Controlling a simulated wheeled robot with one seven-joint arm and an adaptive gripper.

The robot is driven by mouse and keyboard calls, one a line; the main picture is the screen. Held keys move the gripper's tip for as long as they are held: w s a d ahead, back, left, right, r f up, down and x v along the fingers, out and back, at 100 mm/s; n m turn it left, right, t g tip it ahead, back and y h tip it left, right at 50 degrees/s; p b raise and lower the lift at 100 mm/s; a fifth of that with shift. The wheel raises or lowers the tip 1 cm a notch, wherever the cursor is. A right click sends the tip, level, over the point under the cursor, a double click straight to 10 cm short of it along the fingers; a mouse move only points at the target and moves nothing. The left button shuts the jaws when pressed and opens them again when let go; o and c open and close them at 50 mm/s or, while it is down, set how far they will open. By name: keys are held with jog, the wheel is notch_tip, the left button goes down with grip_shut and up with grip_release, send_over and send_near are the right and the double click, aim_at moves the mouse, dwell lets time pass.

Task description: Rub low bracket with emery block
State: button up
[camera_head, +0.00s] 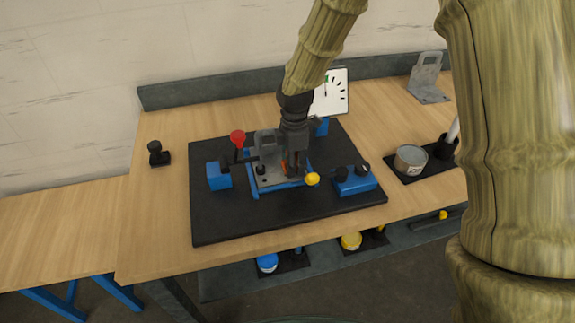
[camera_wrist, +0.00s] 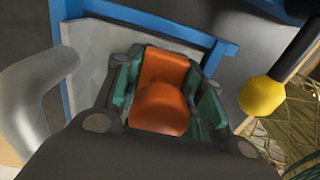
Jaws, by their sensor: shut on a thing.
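My gripper (camera_head: 291,165) is shut on an orange block, the emery block (camera_wrist: 163,88), whose rounded end faces the wrist camera. Only a sliver of the block shows in the head view. A grey metal bracket (camera_head: 266,147) with an upright plate stands in the blue frame (camera_head: 254,187) on the black mat. The bracket's flat grey base (camera_wrist: 88,50) lies just under and beside the block in the wrist view. I cannot tell whether the block touches it.
A red-knobbed lever (camera_head: 238,138), a yellow knob (camera_head: 313,179) and blue blocks (camera_head: 355,181) surround the frame. A second bracket (camera_head: 428,78) stands at the back right. A tin (camera_head: 410,160) stands at the right. The black mat's front (camera_head: 270,218) is clear.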

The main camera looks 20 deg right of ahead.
aim_at(281, 173)
jog(key=shift+d, duration=0.75)
jog(key=shift+d+b, duration=0.35)
jog(key=shift+d, duration=0.5)
jog(key=shift+d+f+b, duration=0.15)
jog(key=shift+b, duration=0.35)
jog(key=shift+s+a+r+p, duration=0.1)
jog(key=shift+a+r+p, duration=0.25)
jog(key=shift+a, duration=0.25)
jog(key=shift+a+f+p, duration=0.15)
jog(key=shift+a+p, duration=0.2)
jog(key=shift+a, duration=0.85)
jog(key=shift+a+f+p, duration=0.1)
jog(key=shift+a+p, duration=0.2)
jog(key=shift+a, duration=0.85)
jog(key=shift+a+r+p, duration=0.1)
jog(key=shift+a+p, duration=0.2)
jog(key=shift+a, duration=0.4)
jog(key=shift+r+p, duration=0.45)
jog(key=shift+r, duration=0.45)
notch_tip(281, 173, up, 6)
jog(key=p, duration=0.5)
jog(key=shift+f, duration=0.1)
